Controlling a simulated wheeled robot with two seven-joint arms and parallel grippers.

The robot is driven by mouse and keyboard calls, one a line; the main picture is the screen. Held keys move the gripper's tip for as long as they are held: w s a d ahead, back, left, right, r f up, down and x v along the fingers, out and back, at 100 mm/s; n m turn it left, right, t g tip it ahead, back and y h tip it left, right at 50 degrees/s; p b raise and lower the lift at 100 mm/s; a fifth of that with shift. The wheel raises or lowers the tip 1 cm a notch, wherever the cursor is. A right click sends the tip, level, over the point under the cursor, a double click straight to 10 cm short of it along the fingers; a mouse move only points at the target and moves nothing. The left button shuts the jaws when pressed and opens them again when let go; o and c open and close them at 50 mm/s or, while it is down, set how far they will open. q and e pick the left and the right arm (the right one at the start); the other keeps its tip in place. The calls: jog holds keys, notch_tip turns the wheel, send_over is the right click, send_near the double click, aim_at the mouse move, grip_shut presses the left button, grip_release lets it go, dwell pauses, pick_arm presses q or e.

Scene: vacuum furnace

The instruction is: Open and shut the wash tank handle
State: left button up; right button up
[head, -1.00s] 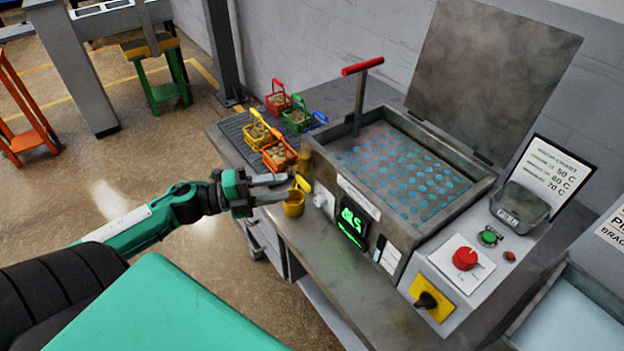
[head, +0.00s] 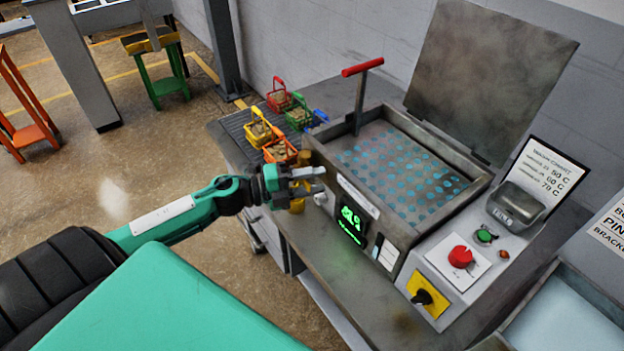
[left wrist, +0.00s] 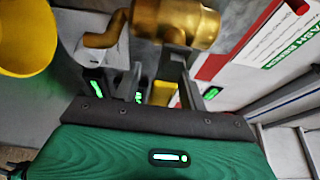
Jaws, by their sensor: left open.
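The wash tank (head: 405,185) stands on the bench with its lid raised and blue-dotted surface showing. A red-topped T-shaped handle (head: 362,67) stands upright at its back left corner. A brass valve fitting (left wrist: 175,20) is at the tank's front left and shows close up in the left wrist view. A yellow piece (left wrist: 164,85), perhaps the valve's lever, shows between my fingers. My left gripper (head: 316,180) is open beside the tank's front left corner and partly hides the fitting. It also shows in the left wrist view (left wrist: 157,80). I cannot tell whether it touches anything. My right gripper is out of view.
A yellow cup (left wrist: 22,38) is close beside the left gripper. Small baskets, including an orange one (head: 280,150), stand on a rack behind it. A green display (head: 351,222), a red knob (head: 461,256) and a yellow switch plate (head: 428,296) are on the tank's front and right.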

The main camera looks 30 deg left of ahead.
pick_arm(q)
grip_shut()
